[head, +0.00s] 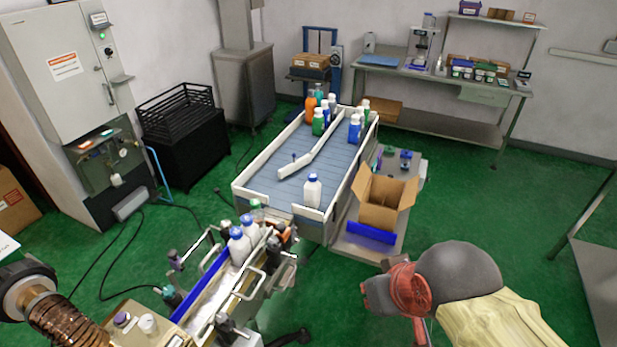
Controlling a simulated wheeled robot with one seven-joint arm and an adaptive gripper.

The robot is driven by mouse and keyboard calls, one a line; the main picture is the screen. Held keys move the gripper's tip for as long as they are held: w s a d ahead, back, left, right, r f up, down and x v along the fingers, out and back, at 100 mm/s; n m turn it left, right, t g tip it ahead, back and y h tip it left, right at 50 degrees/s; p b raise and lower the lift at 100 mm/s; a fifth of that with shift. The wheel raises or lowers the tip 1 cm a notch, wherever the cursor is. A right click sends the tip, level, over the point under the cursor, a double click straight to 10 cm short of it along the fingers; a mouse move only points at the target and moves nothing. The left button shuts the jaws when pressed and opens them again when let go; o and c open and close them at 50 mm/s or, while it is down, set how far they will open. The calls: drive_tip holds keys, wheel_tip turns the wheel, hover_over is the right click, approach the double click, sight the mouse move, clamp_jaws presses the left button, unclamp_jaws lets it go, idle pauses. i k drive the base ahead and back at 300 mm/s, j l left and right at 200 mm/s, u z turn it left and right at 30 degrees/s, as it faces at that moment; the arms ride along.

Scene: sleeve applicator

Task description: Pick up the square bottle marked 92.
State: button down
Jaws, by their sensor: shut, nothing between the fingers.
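Several bottles stand on the blue-slatted conveyor table (262,172) in the head view. A white bottle (312,192) stands alone at its near end. An orange bottle (311,109), a green bottle (318,124) and a blue bottle (354,130) are among those at the far end. White bottles with blue caps (239,250) stand on the machine in front. The numbers are too small to read, so I cannot tell which bottle is marked 92. My gripper (376,295), in red and dark grey at lower right, is shut and empty, apart from the bottles.
An open cardboard box (380,212) stands on the grey side table right of the conveyor. The machine (215,290) with rails and handles fills the lower middle. A workbench (430,85) stands at the back wall. Green floor (500,210) is clear to the right.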

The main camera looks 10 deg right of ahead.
sight(311, 188)
drive_tip(key=i+l, duration=0.1)
drive_tip(key=i, duration=0.85)
